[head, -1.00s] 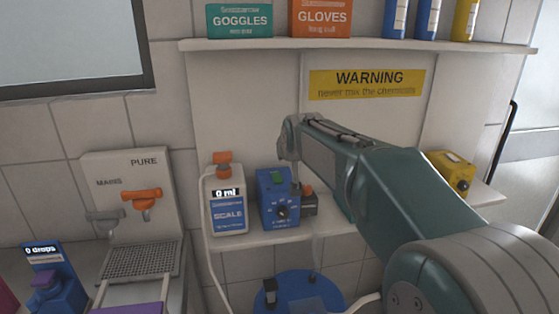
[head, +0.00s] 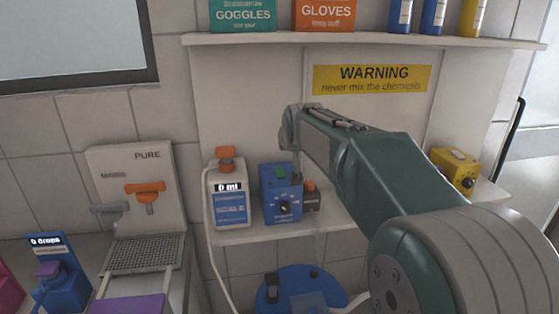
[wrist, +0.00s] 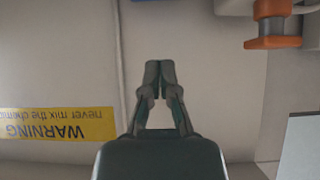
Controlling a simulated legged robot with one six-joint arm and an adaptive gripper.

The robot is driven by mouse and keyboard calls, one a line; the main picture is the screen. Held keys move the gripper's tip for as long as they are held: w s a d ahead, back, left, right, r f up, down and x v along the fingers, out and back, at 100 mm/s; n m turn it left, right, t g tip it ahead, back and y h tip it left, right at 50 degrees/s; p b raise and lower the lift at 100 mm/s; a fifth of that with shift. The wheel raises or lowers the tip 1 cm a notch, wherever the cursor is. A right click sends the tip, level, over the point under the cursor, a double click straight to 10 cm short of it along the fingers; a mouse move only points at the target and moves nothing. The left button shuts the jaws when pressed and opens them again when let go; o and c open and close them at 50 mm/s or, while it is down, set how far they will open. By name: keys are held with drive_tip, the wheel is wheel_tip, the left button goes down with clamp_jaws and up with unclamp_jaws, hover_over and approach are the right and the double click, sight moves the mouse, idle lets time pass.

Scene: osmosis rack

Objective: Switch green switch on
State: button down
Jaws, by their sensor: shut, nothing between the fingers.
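The green switch (head: 280,172) is on the top left of a blue control box (head: 282,205) with a black dial, standing on the lower shelf in the head view. My gripper (head: 297,172) hangs from the arm's end just right of the green switch, in front of or above the box; its fingertips are hard to make out there, and contact cannot be told. In the wrist view my gripper (wrist: 160,66) is shut and empty, with pale wall panel behind it. The green switch does not show in the wrist view.
A white scale (head: 228,197) with an orange top stands left of the box. A small dark block with an orange knob (head: 310,190) is at its right. A yellow box (head: 456,170) is farther right. The upper shelf (head: 370,42) holds boxes and bottles.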

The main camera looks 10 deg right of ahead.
hover_over(279, 168)
drive_tip(key=s, duration=0.3)
wheel_tip(279, 168, down, 6)
drive_tip(key=shift+w+r, duration=0.1)
drive_tip(key=shift+r, duration=0.1)
drive_tip(key=f, duration=0.1)
drive_tip(key=w+f, duration=0.1)
drive_tip(key=f, duration=0.1)
drive_tip(key=shift+f, duration=0.6)
drive_tip(key=shift+f, duration=0.1)
drive_tip(key=shift+w+f, duration=0.2)
drive_tip(key=shift+f, duration=0.1)
drive_tip(key=shift+s, duration=0.1)
